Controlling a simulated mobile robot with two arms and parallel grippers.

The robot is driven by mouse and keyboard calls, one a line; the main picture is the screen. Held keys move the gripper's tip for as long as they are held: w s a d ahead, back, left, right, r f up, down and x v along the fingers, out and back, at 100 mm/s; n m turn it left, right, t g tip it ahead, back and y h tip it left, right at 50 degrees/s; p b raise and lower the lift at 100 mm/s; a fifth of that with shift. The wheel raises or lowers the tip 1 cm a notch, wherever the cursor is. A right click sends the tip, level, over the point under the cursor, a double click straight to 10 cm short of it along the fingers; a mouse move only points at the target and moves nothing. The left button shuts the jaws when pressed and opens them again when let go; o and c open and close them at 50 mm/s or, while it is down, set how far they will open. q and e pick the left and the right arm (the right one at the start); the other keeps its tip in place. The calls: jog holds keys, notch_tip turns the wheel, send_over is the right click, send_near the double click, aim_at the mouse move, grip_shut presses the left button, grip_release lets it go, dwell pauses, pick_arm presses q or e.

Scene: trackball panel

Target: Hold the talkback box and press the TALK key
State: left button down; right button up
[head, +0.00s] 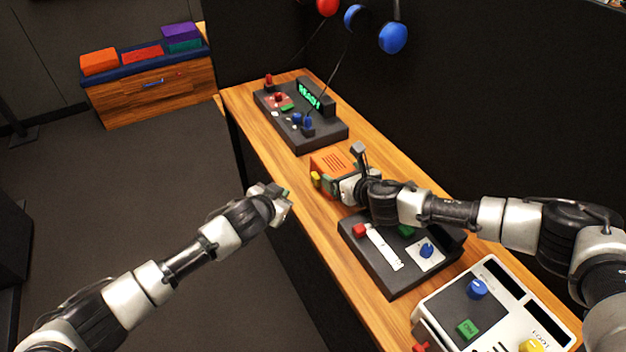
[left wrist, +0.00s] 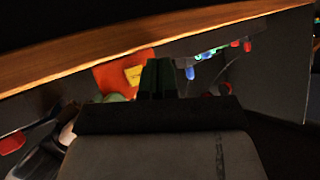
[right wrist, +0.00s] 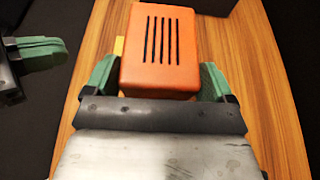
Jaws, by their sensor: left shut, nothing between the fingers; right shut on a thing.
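The orange talkback box (head: 330,163) sits on the wooden bench between two dark panels. In the right wrist view the box (right wrist: 160,50) shows its slotted top. My right gripper (right wrist: 157,85) is shut on the box, one green finger on each side. A yellow key (head: 315,179) is on the box's side facing the aisle; it shows in the left wrist view (left wrist: 134,74) and at the box's left edge in the right wrist view (right wrist: 119,46). My left gripper (head: 285,194) is shut and empty, off the bench's front edge, apart from the key. Any lettering on the key is unreadable.
A dark panel with a green READY display (head: 310,95) stands behind the box. A slider panel (head: 375,262) and a white panel (head: 450,305) stand nearer. Blue headphones (head: 393,38) hang at the wall. The aisle floor (head: 180,190) is free.

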dwell(0.5)
pick_arm(q)
jog(key=s+a+r, duration=0.3)
jog(key=s+r, duration=0.3)
jog(key=r, duration=0.1)
jog(key=shift+s, duration=0.15)
dwell(0.6)
pick_arm(e)
jog(key=o, duration=0.8)
jog(key=v, duration=1.2)
jog(key=shift+r, duration=0.1)
